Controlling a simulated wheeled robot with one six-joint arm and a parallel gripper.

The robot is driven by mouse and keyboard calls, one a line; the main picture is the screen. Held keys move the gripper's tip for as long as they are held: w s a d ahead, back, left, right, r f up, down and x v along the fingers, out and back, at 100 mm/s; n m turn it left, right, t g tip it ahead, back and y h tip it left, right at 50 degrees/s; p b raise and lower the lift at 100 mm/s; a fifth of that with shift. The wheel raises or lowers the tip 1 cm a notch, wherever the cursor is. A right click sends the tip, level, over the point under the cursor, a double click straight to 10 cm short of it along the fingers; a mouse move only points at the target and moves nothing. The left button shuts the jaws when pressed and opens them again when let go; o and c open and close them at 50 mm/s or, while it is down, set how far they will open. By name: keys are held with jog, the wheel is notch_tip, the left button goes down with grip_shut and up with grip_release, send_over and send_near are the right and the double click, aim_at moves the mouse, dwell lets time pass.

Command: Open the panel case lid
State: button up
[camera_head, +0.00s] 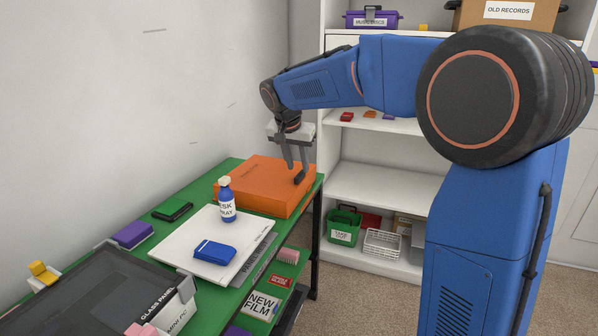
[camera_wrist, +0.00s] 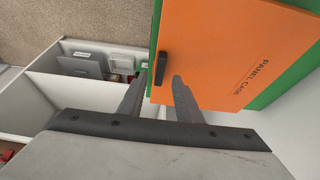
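The orange panel case (camera_head: 262,187) lies flat on the far end of the green table, with its lid down. In the wrist view its orange top (camera_wrist: 225,65) carries the printed words "PANEL CASE". A small dark handle (camera_wrist: 162,68) stands on the lid near one edge. My gripper (camera_head: 297,170) points down over the case's right side, close to the handle. In the wrist view my gripper (camera_wrist: 160,83) has its two fingers apart, with the handle showing between and just beyond the tips. I cannot tell whether a finger touches it.
A blue-and-white spray bottle (camera_head: 226,200) and a blue item (camera_head: 214,251) stand on a white panel (camera_head: 190,240) in front of the case. A white shelf unit (camera_head: 375,187) stands right of the table. A wall runs along the table's left.

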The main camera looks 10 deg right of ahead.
aim_at(299, 174)
jog(key=shift+x, duration=1.85)
jog(key=shift+c, duration=0.3)
grip_shut()
jog(key=shift+a+r, duration=0.1)
jog(key=shift+r, duration=0.05)
